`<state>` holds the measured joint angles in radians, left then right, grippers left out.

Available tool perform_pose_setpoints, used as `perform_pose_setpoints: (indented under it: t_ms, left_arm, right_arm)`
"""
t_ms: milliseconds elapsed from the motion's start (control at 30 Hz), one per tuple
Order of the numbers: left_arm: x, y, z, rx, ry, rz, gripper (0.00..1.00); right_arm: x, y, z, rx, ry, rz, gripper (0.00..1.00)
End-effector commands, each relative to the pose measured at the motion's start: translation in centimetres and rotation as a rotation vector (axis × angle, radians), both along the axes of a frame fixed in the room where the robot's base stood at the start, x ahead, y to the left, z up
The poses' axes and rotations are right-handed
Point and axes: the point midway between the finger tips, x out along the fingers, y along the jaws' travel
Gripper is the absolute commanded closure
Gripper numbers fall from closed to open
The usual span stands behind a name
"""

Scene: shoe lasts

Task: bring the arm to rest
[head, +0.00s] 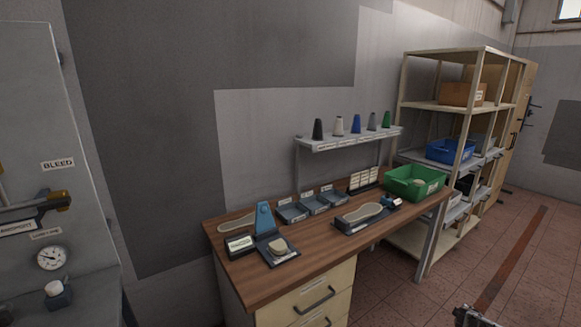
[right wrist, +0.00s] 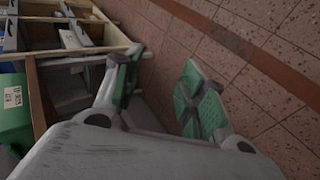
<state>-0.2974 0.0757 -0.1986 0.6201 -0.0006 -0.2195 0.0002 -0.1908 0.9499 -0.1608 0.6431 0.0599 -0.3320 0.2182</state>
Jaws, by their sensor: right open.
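My right gripper (right wrist: 160,90) is open and empty in the right wrist view, its green-padded fingers apart over the tiled floor. In the head view only a small part of my right gripper (head: 474,317) shows at the bottom edge, right of the workbench and apart from it. My left gripper is not in view. A wooden-topped workbench (head: 330,255) stands in the middle of the head view. On it are a sole-shaped piece on a dark fixture (head: 362,215), a blue upright form (head: 264,218) and a green bin (head: 414,184).
A shelf rack (head: 458,107) with a blue bin (head: 450,151) and a brown box (head: 462,94) stands right of the bench. A small raised shelf (head: 347,140) holds several coloured cones. A grey panel with a gauge (head: 51,258) is at the left. Floor (head: 530,265) at the right is clear.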

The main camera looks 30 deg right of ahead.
Motion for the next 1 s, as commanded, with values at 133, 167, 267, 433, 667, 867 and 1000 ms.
perform_pose_setpoints:
  t_ms: [133, 167, 267, 433, 667, 867, 1000]
  left_arm:
    - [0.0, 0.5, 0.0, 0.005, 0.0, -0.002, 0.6]
    - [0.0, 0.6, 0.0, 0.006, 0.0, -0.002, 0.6]
    - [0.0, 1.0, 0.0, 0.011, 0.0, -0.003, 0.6]
    - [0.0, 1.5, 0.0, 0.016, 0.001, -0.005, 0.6]
    - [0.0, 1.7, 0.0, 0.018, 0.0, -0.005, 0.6]
    - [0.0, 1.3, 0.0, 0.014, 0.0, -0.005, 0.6]
    - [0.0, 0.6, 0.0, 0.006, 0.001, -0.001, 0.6]
  right_arm:
    - [-2.9, 0.2, -1.3, -0.016, 0.128, 0.12, 0.59]
    - [-3.3, 0.3, -1.5, -0.019, 0.15, 0.144, 0.59]
    - [-4.9, 0.5, -2.1, -0.026, 0.218, 0.211, 0.59]
    - [-6.5, 1.9, -4.0, -0.012, 0.279, 0.278, 0.59]
    - [-7.8, 6.0, -8.2, 0.054, 0.267, 0.262, 0.59]
    - [-9.3, 11.5, -13.1, 0.137, 0.255, 0.247, 0.59]
    - [-10.4, 16.5, -16.9, 0.207, 0.245, 0.235, 0.59]
